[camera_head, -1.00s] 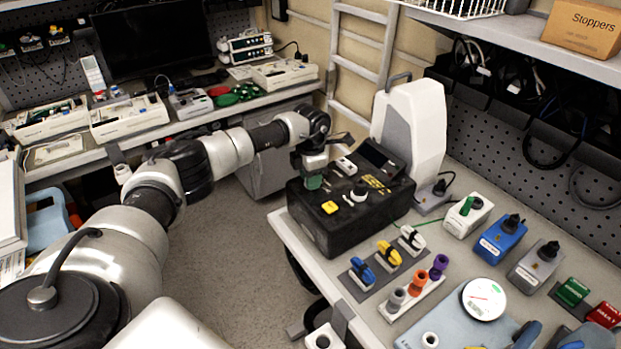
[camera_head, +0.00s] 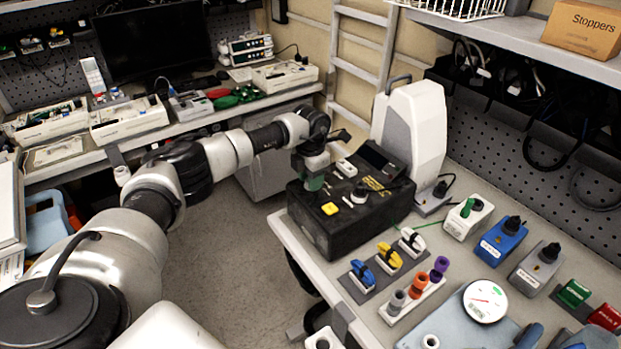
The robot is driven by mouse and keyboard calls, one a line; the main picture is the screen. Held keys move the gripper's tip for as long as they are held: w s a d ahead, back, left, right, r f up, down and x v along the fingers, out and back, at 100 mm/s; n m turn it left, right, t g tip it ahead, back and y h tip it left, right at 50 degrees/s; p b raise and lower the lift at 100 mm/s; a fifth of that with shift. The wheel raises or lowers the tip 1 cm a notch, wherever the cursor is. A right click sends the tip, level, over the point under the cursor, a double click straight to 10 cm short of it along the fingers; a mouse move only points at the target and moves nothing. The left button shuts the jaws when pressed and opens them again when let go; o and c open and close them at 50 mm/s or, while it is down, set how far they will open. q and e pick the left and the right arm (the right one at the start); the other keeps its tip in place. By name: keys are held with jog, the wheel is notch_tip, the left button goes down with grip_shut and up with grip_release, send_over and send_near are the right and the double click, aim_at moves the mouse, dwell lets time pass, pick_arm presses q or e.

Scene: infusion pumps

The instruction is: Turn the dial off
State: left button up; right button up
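A black box (camera_head: 325,225) stands at the back left of the right-hand bench. A pale dial (camera_head: 359,194) sits on its top, beside a yellow button (camera_head: 330,208). My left gripper (camera_head: 314,184) points down over the box's top, just left of the dial and apart from it in the picture. Its fingers are small and dark, and I cannot tell whether they are open or shut. Other knobs stand on a white box (camera_head: 456,224), a blue box (camera_head: 494,246) and a grey box (camera_head: 530,273) to the right. My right gripper is out of view.
A white and grey device (camera_head: 425,125) stands behind the black box. Blue, yellow and white valves (camera_head: 388,257) and coloured knobs (camera_head: 418,285) sit in front. A shelf (camera_head: 500,35) overhangs the bench at upper right. The floor (camera_head: 220,250) between the benches is clear.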

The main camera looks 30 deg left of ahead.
pick_arm(q)
jog(key=o, duration=0.3)
notch_tip(320, 180, up, 11)
jog(key=b, duration=0.3)
jog(key=shift+f, duration=0.1)
dwell(0.6)
